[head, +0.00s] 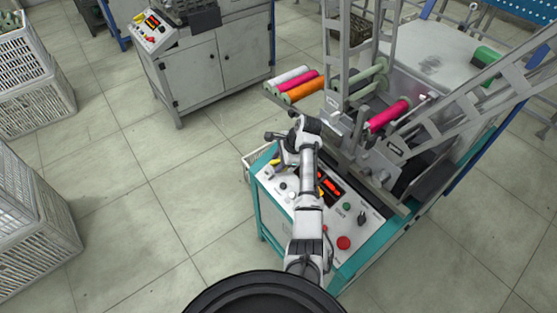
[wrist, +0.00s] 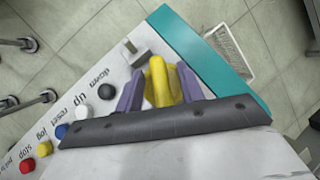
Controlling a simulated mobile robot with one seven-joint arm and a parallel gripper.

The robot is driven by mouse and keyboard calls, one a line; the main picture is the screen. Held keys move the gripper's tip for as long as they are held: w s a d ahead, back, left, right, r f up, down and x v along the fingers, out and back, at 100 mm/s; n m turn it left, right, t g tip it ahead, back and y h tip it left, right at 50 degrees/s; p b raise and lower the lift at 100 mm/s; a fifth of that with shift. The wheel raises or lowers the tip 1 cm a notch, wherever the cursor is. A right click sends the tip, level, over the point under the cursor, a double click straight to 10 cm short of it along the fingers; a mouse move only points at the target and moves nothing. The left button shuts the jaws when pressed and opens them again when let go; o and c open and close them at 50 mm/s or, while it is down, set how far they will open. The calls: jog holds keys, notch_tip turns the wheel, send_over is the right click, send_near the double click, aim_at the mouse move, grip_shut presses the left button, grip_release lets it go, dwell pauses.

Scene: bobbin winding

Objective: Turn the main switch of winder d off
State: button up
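My gripper (wrist: 160,92) is low over the far left corner of the winder's white control panel (head: 270,184). In the wrist view its two purple fingers stand apart, one on each side of a yellow part (wrist: 160,80) that looks like a switch handle. I cannot tell whether the fingers touch it. The yellow part also shows beside my gripper in the head view (head: 275,162). The grey gripper body hides its base, and its turned position is unclear. No letter naming the winder is readable.
A row of buttons lies beside the fingers: black (wrist: 106,91), white (wrist: 82,111), blue, yellow and red. The panel also has a red display (head: 331,187) and a large red button (head: 344,243). Bobbins (head: 305,90) sit behind. White crates (head: 35,225) stand left; floor between is clear.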

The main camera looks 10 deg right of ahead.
jog(key=shift+c, duration=0.5)
grip_shut()
jog(key=shift+n+g, duration=0.3)
jog(key=shift+w+a+r+n+g+p, duration=0.1)
jog(key=shift+n+g+p, duration=0.3)
jog(key=shift+n+g, duration=0.25)
jog(key=shift+n+g+h, duration=0.4)
jog(key=shift+n+g, duration=0.45)
jog(key=shift+n, duration=0.4)
jog(key=n+g+b, duration=0.1)
jog(key=n+g+h+b, duration=0.1)
jog(key=shift+f+n+h, duration=0.25)
jog(key=shift+n+h, duration=0.05)
jog(key=shift+n, duration=0.1)
jog(key=shift+r+n+g+h+b, duration=0.15)
jog(key=shift+n+g+h+b, duration=0.65)
jog(key=shift+n+b, duration=0.4)
jog(key=shift+n, duration=0.3)
